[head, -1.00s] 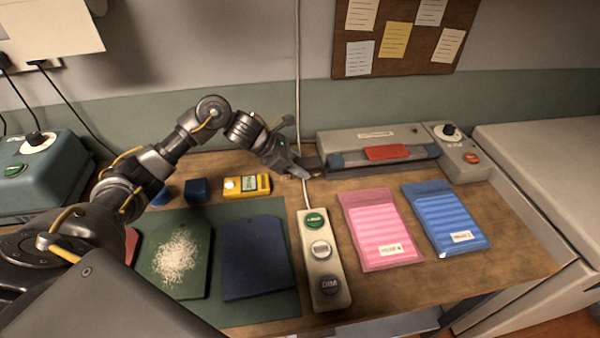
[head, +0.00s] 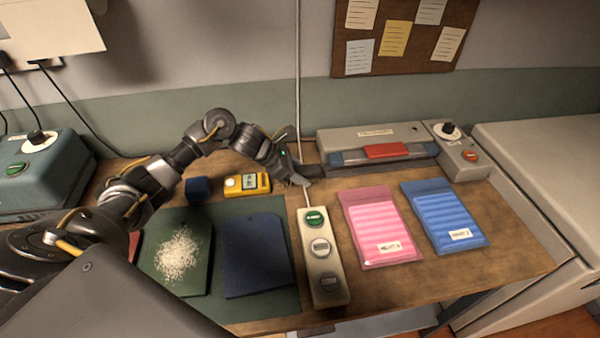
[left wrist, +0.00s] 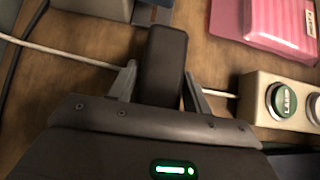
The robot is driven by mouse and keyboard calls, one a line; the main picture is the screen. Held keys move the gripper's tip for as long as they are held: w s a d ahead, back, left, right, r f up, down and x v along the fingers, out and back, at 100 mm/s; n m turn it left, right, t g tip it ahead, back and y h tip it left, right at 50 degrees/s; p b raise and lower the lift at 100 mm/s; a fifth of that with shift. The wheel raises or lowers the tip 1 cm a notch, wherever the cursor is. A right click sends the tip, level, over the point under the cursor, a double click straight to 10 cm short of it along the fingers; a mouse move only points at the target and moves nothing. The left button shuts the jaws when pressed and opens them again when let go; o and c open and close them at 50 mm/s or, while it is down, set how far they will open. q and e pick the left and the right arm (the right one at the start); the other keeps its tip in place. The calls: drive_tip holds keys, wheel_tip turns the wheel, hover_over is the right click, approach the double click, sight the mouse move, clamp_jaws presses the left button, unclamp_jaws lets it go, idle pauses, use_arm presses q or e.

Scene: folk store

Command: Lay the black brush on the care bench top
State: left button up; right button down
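My left gripper (head: 298,180) is over the back middle of the wooden bench top (head: 430,285), in front of the grey sealer. In the left wrist view its two fingers (left wrist: 160,88) stand on either side of the black brush (left wrist: 164,58), close against it. The brush looks like a plain dark block that sticks out ahead of the fingers. In the head view the brush (head: 313,170) is a small dark shape at the fingertips. I cannot tell whether its underside touches the wood. My right gripper is not in view.
A button panel (head: 323,262) and its white cable lie just in front of the gripper. Pink (head: 380,228) and blue (head: 445,218) packets lie to the right. A yellow meter (head: 247,184), dark blue board (head: 257,258) and green board with white grains (head: 195,285) are left.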

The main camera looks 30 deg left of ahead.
use_arm(q)
drive_tip(key=shift+o, duration=1.2)
drive_tip(key=shift+a+r, duration=0.1)
drive_tip(key=shift+r, duration=0.25)
drive_tip(key=b+v, duration=0.1)
drive_tip(key=v, duration=1)
drive_tip(key=shift+s+r, duration=0.2)
drive_tip(key=shift+a, duration=0.15)
